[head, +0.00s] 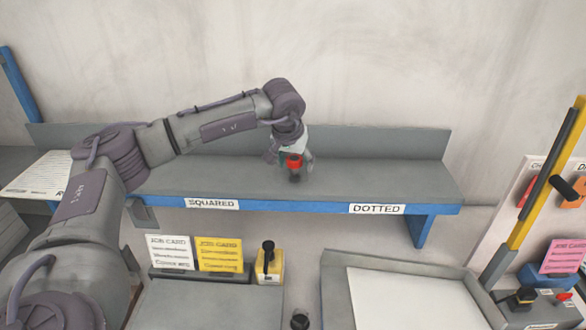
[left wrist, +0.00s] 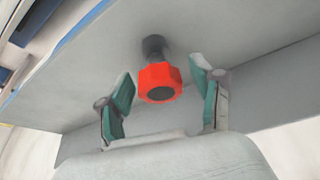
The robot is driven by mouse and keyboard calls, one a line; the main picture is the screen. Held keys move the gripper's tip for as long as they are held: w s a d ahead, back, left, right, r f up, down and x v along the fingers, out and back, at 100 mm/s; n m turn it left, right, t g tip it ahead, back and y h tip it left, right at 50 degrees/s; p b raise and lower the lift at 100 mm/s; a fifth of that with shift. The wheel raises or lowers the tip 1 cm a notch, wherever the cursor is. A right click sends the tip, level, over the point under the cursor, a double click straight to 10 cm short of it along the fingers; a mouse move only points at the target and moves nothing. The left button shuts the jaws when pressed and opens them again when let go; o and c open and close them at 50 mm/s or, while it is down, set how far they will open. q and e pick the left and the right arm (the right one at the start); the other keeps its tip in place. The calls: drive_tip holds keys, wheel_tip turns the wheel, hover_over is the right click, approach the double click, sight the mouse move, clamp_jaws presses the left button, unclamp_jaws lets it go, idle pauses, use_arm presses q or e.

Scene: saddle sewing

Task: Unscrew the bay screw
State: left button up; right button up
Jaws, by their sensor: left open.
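My left arm partly hides the shelf. My right gripper is not in view.
The shelf has a blue front edge with a SQUARED label (head: 212,203) and a DOTTED label (head: 377,209). Below are job cards (head: 219,254), a yellow box with a black lever (head: 269,264) and a white-surfaced tray (head: 345,280). The shelf's right half is clear.

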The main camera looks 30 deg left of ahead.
use_arm(q)
drive_tip(key=c, duration=1.2)
drive_tip(key=n+y, duration=0.1)
drive_tip(key=n, duration=0.2)
drive_tip(key=shift+g, duration=0.3)
drive_tip(key=n+y, duration=0.1)
drive_tip(key=n, duration=0.2)
drive_tip(key=shift+n+g, duration=0.3)
drive_tip(key=shift+g, duration=0.1)
